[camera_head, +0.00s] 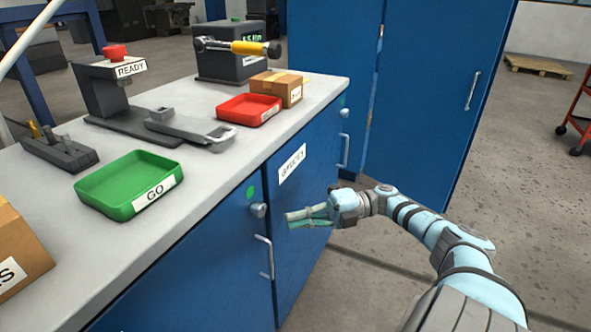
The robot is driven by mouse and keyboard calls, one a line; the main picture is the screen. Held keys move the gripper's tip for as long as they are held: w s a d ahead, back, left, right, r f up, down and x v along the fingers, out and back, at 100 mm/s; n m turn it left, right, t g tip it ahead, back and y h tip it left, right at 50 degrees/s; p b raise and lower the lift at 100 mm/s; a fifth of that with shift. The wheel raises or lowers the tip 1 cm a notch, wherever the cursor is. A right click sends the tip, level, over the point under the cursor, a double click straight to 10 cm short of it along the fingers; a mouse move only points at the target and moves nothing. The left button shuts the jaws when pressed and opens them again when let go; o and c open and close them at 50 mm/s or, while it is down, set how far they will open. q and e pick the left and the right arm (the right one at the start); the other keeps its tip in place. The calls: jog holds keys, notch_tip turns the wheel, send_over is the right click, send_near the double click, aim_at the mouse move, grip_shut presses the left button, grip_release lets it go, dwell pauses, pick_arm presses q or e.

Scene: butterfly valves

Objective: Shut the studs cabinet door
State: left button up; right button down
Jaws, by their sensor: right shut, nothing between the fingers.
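No label reading "studs" is visible. A blue door (318,190) under the bench has a white label (292,163) that seems to read "GAUGES", and it looks flush with the bench front. A second blue bench door (195,275) is at its left, with a knob (258,210) and a pull handle (265,257); its label is out of view. My right gripper (303,217) is shut and empty in front of the labelled door, pointing left. I cannot tell whether it touches the door. My left gripper is not in view.
A tall blue cabinet (430,90) with a handle stands behind the bench; a narrow strip shows between its panels. The bench top (225,165) holds a green GO tray (130,185), a red tray (248,108) and boxes. A red cart (580,115) is at right. The floor between is clear.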

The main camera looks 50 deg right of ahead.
jog(key=shift+d, duration=0.15)
jog(key=v, duration=0.7)
jog(key=shift+s, duration=0.1)
